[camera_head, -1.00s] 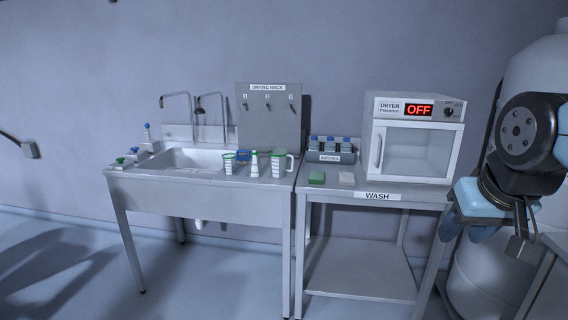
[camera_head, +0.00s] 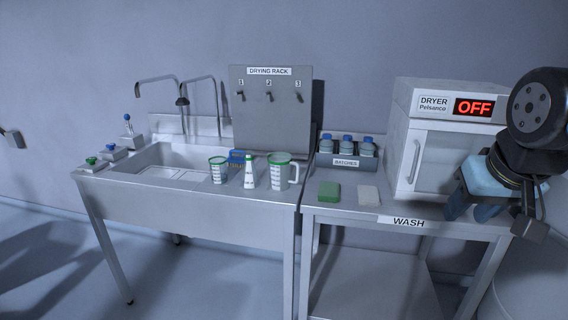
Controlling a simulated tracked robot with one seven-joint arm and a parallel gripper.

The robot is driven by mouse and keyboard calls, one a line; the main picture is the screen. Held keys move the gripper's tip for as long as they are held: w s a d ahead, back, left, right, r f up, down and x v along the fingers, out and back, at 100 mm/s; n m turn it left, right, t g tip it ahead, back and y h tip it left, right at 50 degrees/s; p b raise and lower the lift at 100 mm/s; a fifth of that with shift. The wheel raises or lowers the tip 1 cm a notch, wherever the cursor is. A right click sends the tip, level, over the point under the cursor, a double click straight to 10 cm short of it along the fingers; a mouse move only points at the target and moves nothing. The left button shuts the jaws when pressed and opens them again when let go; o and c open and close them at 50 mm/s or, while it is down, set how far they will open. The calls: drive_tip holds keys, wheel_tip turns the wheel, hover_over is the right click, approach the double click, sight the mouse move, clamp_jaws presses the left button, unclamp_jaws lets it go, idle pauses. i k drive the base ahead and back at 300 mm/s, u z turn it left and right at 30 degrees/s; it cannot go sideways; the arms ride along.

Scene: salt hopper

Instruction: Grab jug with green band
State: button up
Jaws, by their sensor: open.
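The jug with a green band (camera_head: 280,174) stands upright near the front right corner of the sink unit. It is white with a green rim band and a handle on its right side. A beaker with a green rim (camera_head: 218,172) and a white bottle with a green top (camera_head: 249,174) stand to its left. My gripper (camera_head: 470,211) is at the right, in front of the dryer, well apart from the jug. Its blue fingers point down, open and empty.
The steel sink (camera_head: 166,172) has taps behind it. The wash table (camera_head: 335,208) holds a green sponge (camera_head: 329,192), a white block (camera_head: 368,196), a rack of blue-capped bottles (camera_head: 347,160) and the dryer (camera_head: 402,158). The drying rack (camera_head: 272,112) stands behind the jug.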

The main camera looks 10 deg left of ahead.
sight(279, 163)
drive_tip(key=i, duration=0.95)
